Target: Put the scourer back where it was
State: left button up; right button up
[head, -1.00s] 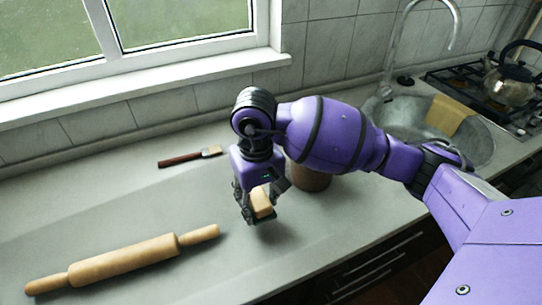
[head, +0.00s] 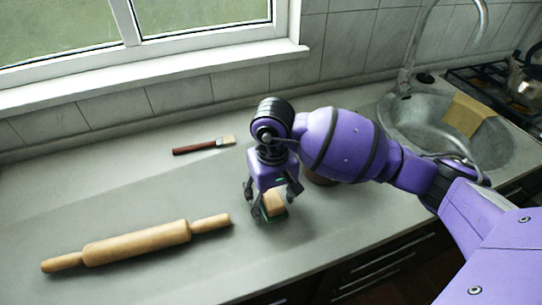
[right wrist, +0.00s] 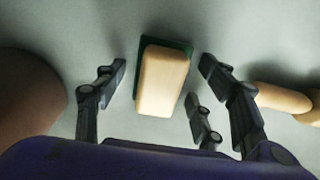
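The scourer (head: 275,201) is a small block with a pale yellow body and a green layer underneath. It rests on the grey worktop. In the right wrist view the scourer (right wrist: 163,80) lies between the spread fingers, with clear gaps on both sides. My right gripper (head: 269,203) is open just above and around it, pointing down, and its fingers partly hide the scourer in the head view. The right gripper (right wrist: 160,90) also shows in the right wrist view. My left gripper is in neither view.
A wooden rolling pin (head: 137,243) lies left of the right gripper. A brush (head: 204,145) with a dark red handle lies behind. A brown pot (head: 320,178) stands partly hidden behind my right arm. The sink (head: 440,125) with a yellow cloth (head: 468,113) is at right.

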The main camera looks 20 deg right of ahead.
aim_at(272, 197)
jog(key=shift+r, duration=0.1)
notch_tip(272, 197, up, 12)
jog(key=shift+r, duration=0.2)
dwell(0.3)
